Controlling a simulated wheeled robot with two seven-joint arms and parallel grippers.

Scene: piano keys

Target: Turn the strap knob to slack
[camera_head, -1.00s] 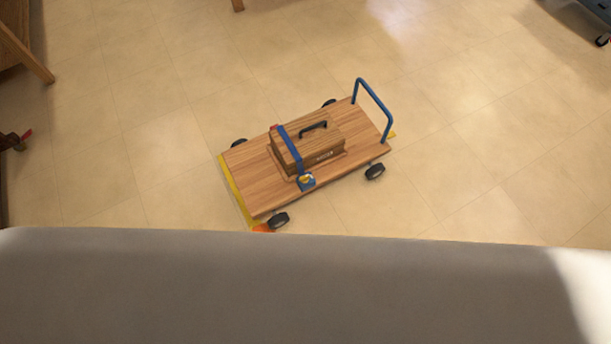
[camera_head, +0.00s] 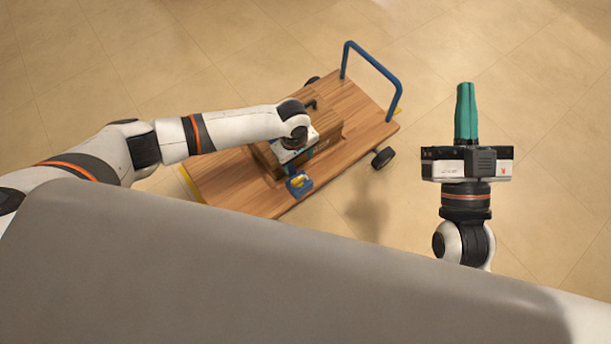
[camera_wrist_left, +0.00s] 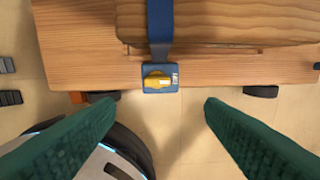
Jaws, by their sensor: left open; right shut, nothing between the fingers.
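The yellow strap knob (camera_wrist_left: 157,82) sits on a blue plate (camera_wrist_left: 172,76) at the edge of the wooden cart, at the lower end of a blue strap (camera_wrist_left: 160,24). In the head view the knob (camera_head: 298,181) shows small at the cart's near edge. My left gripper (camera_wrist_left: 158,102) is open, its two green fingers apart on either side below the knob, not touching it. In the head view its arm reaches over the cart and hides much of the box. My right gripper (camera_head: 466,88) is shut and empty, right of the cart.
The wooden box (camera_wrist_left: 220,22) lies under the strap on the cart deck (camera_head: 345,125). A blue push handle (camera_head: 375,65) rises at the cart's far right end. A black wheel (camera_head: 383,157) shows below it. Tiled floor around the cart is clear.

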